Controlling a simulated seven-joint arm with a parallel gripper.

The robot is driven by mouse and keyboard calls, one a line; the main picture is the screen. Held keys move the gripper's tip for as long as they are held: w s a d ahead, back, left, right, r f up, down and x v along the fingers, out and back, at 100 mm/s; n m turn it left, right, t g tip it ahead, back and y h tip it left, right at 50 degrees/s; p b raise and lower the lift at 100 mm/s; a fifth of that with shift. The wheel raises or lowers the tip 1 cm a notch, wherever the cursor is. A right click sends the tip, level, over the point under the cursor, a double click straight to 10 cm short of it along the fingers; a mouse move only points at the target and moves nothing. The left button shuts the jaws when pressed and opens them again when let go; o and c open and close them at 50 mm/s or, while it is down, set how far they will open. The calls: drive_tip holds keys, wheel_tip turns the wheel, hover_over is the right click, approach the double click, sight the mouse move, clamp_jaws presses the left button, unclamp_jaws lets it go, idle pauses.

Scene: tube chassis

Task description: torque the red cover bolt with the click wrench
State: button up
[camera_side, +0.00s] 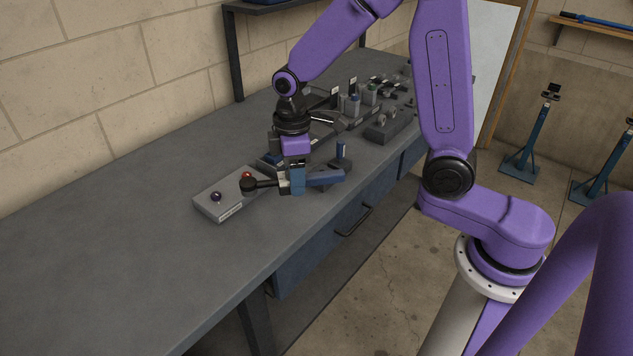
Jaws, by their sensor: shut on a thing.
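The red cover bolt (247,175) shows as a small red spot on a light grey block (212,206). The wrench head is right beside or over the bolt in this view. I cannot tell whether it is seated on it. A dark purple bolt (216,196) stands on the same block, to the left.
A dark fixture (389,127) and several small tools and parts stand further back on the grey bench (120,270). A small blue-topped piece (340,150) stands behind the wrench handle. The bench's near left part is clear.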

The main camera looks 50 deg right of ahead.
drive_tip(key=shift+w+d+f+m, duration=0.45)
drive_tip(key=shift+w+f+m, duration=0.65)
drive_tip(key=shift+w+m, duration=0.6)
drive_tip(key=shift+w+d+f+m, duration=0.45)
drive_tip(key=shift+w+f+m, duration=0.7)
drive_tip(key=shift+w+m, duration=0.5)
drive_tip(key=shift+w+d+f+m, duration=0.45)
drive_tip(key=shift+w+f+m, duration=0.65)
drive_tip(key=shift+w+m, duration=0.6)
drive_tip(key=shift+f, duration=1)
drive_tip(key=o, duration=1.6)
